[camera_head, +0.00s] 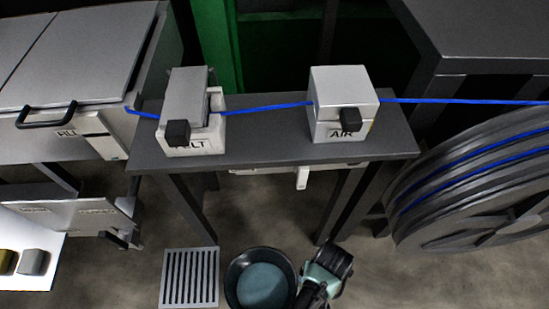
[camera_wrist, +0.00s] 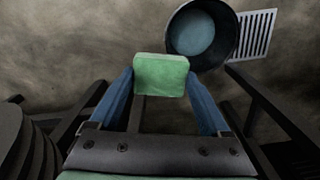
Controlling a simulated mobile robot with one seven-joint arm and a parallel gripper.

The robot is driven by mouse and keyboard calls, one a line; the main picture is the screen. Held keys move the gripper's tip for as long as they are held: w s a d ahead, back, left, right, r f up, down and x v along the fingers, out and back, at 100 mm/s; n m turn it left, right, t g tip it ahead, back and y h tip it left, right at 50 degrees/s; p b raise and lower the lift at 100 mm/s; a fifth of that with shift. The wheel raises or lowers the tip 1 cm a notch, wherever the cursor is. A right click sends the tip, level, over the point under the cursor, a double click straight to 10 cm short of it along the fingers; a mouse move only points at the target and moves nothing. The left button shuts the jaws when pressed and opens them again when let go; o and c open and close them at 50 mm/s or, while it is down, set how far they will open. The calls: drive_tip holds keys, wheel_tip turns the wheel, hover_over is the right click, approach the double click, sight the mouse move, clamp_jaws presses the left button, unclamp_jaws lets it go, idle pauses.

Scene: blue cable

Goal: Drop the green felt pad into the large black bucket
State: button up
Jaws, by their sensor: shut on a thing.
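The green felt pad (camera_wrist: 161,75) is a pale green block held between the two blue fingers of my gripper (camera_wrist: 160,82) in the wrist view. The large black bucket (camera_head: 237,270) is round, with a blue-grey bottom, and stands on the floor at the bottom centre. In the wrist view the bucket (camera_wrist: 228,42) is beyond the pad, up and to the right. The pad overlaps its near-left edge in the picture and is not over its middle.
A slatted floor grate (camera_head: 190,279) lies left of the bucket. Behind stands a dark table (camera_head: 260,150) with two grey boxes and a blue cable (camera_head: 262,107) running through them. A large cable reel (camera_head: 470,185) stands at the right. Bare floor lies between the table legs.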

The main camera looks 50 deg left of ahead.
drive_tip(key=s+a+f+n+b, duration=0.2)
drive_tip(key=a+f+n+b, duration=0.2)
drive_tip(key=f+n+b, duration=0.3)
drive_tip(key=s+a+f+n+b, duration=0.3)
drive_tip(key=f+n+b, duration=0.4)
drive_tip(key=f+b, duration=0.5)
drive_tip(key=s+a+f+n+b, duration=0.2)
drive_tip(key=a+f+n+b, duration=0.3)
drive_tip(key=f+b, duration=0.5)
wheel_tip(320, 180, down, 5)
drive_tip(key=shift+s+a+r+n, duration=0.15)
drive_tip(key=shift+a+n, duration=0.25)
drive_tip(key=shift+n, duration=0.5)
drive_tip(key=o, duration=1.1)
drive_tip(key=shift+o, duration=0.2)
wheel_tip(320, 180, up, 13)
drive_tip(key=p, duration=0.7)
